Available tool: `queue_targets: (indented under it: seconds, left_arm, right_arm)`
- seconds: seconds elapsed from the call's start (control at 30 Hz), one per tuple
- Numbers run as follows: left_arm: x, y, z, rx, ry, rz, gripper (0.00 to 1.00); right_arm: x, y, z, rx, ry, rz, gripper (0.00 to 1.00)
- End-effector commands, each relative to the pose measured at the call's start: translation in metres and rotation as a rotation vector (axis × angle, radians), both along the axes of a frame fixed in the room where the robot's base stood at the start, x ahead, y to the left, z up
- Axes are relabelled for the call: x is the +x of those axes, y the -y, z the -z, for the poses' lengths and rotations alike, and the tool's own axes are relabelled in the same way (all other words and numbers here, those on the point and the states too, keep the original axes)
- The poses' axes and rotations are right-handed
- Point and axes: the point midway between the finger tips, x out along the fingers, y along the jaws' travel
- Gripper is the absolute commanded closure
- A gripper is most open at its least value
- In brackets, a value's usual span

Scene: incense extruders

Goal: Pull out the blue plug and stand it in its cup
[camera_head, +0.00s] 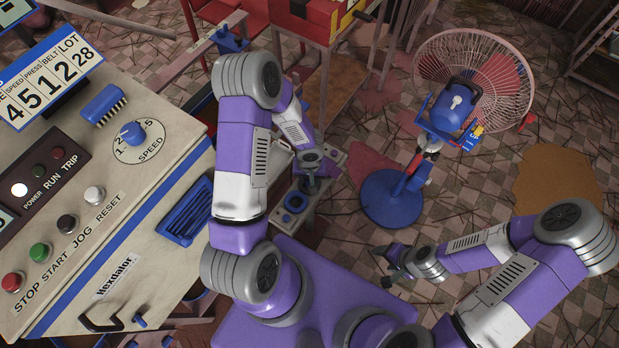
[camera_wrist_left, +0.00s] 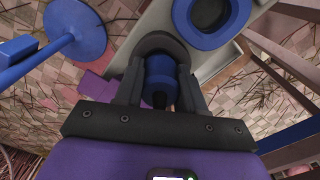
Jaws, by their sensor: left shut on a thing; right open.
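My left gripper (camera_wrist_left: 158,92) is shut on the blue plug (camera_wrist_left: 160,70), which sits between the two dark fingers in the left wrist view. A dark rounded part shows at the plug's far end; I cannot tell whether the plug is still seated in it. A blue ring-shaped cup (camera_wrist_left: 231,36) sits on a pale grey panel beside the plug. In the head view my left gripper (camera_head: 310,184) is over this bench, just beyond the blue ring (camera_head: 295,202), and the plug is mostly hidden. My right gripper (camera_head: 388,267) is open and empty, right of the bench.
A large control panel (camera_head: 70,220) with buttons and a speed dial fills the left. A fan on a blue base (camera_head: 392,198) stands to the right of the bench. A red cabinet (camera_head: 305,18) is at the back. Open floor lies around the fan.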

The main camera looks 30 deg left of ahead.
Motion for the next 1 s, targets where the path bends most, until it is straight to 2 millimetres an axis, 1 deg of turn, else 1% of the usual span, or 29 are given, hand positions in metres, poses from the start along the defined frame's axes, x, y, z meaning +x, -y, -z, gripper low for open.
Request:
queue_targets:
  seconds: [0.13,0.17,0.3,0.33,0.37,0.67,0.77,1.0]
  left_arm:
    - [0.0,0.0,0.003,0.0,0.0,0.0,0.92]
    - [0.0,0.0,0.003,0.0,0.0,0.0,0.6]
    - [0.0,0.0,0.002,0.0,0.0,0.0,0.38]
    - [0.0,0.0,0.002,0.0,0.0,0.0,0.34]
    - [0.0,0.0,0.002,0.0,0.0,0.0,0.31]
    - [0.0,0.0,-0.001,0.0,0.0,0.0,0.31]
    - [0.0,0.0,-0.012,0.0,0.001,0.0,0.31]
    - [0.001,0.0,-0.054,0.0,0.003,-0.001,0.31]
  right_arm:
    - [0.0,0.0,0.004,0.0,0.0,0.0,0.36]
    - [0.0,0.0,0.004,0.0,0.0,0.0,0.36]
    - [0.0,0.0,0.003,0.0,0.0,0.0,0.36]
    - [0.0,0.0,0.003,0.0,0.0,0.0,0.36]
    - [0.0,0.0,0.003,0.0,0.0,0.0,0.36]
    - [0.0,0.0,0.001,0.0,0.0,0.0,0.36]
    - [0.0,0.0,-0.004,0.0,0.0,0.0,0.36]
    - [0.0,0.0,-0.023,0.0,0.0,0.0,0.36]
